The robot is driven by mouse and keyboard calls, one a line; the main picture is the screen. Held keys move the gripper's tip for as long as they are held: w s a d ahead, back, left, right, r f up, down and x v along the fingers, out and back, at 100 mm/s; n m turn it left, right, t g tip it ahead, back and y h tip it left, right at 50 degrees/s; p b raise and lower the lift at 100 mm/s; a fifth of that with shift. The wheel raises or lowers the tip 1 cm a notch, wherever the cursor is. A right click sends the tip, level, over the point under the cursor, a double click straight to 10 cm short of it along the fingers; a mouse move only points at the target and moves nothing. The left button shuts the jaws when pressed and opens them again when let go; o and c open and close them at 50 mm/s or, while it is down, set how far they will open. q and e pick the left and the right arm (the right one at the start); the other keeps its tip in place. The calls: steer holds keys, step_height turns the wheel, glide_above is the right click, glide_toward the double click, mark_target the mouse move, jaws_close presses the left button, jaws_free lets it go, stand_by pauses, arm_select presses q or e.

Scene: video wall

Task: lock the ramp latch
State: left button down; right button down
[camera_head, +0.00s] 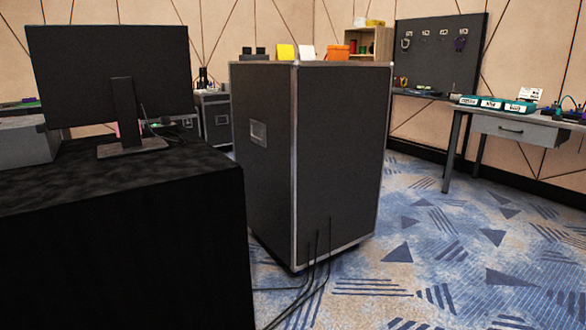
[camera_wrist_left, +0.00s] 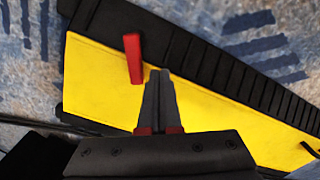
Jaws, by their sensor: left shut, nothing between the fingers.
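In the left wrist view a ramp with a yellow panel (camera_wrist_left: 100,85) and a black ribbed edge (camera_wrist_left: 230,75) runs across the picture above the patterned carpet. A red latch lever (camera_wrist_left: 133,58) stands out over the yellow panel near its black edge. My left gripper (camera_wrist_left: 158,76) is shut and empty, its fingertips just right of the red lever's lower end. I cannot tell whether they touch it. The head view shows neither the ramp nor the latch, and no gripper. My right gripper is in neither view.
In the head view a black flight case (camera_head: 340,160) stands in the middle with cables at its foot. A black-covered table (camera_head: 120,240) with a monitor (camera_head: 110,75) is at the left. A workbench (camera_head: 510,125) stands at the right. Carpet (camera_head: 450,250) is open at right front.

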arm_select(q)
steer(key=shift+f, duration=0.4)
steer(key=shift+w, duration=0.6)
